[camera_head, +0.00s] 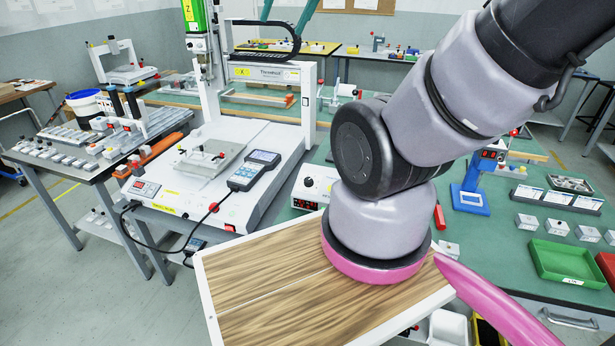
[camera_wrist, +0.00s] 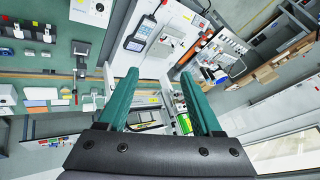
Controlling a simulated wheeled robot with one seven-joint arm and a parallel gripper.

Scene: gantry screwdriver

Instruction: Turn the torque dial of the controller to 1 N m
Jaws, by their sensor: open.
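The controller (camera_head: 313,188) is a white box with a red lit display and a dark round knob on its front. It stands on the green bench right of the gantry machine. My arm hides its right part, and the dial setting is too small to read. A white box (camera_wrist: 91,12) at the top of the wrist view may be the same controller; I cannot tell. My gripper's teal fingers (camera_head: 283,24) hang at the top of the head view, well apart from the controller. In the wrist view my gripper (camera_wrist: 158,76) is open and empty, fingers wide apart.
The white gantry machine (camera_head: 205,185) stands left of the controller, with a handheld pendant (camera_head: 254,170) and its cable. A blue stand (camera_head: 470,196) with a red display and a green tray (camera_head: 567,262) are at the right. My arm covers the bench just right of the controller.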

